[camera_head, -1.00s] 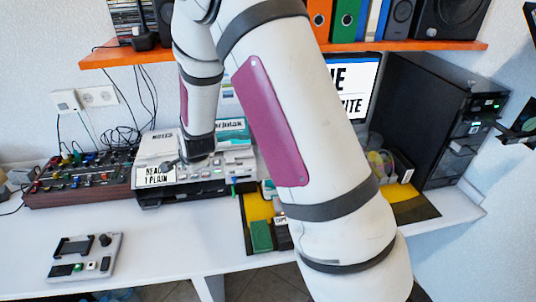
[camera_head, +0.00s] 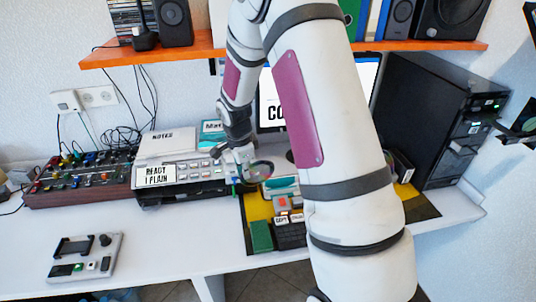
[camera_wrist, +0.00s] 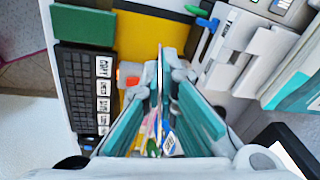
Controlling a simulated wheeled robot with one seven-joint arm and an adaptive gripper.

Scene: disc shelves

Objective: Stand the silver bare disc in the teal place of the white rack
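My gripper (camera_head: 243,162) is shut on a thin disc (camera_head: 260,172), held on edge above the desk. In the wrist view the disc shows only as a thin pale line (camera_wrist: 160,76) between the two fingers (camera_wrist: 163,92). Its face looks greyish with a dark rim in the head view; I cannot make out any print. Small coloured tabs or labels (camera_wrist: 160,138), pink, yellow, green and blue, show between the fingers in the wrist view. I cannot tell the white rack's teal place; my arm hides much of the mat's right side.
A pale labelled device (camera_head: 182,172) stands left of my gripper. Below it lie a yellow mat (camera_head: 256,208), a green block (camera_head: 261,236) and a black keypad (camera_head: 290,234). A black tower (camera_head: 430,115) stands right. An orange shelf (camera_head: 200,50) runs above.

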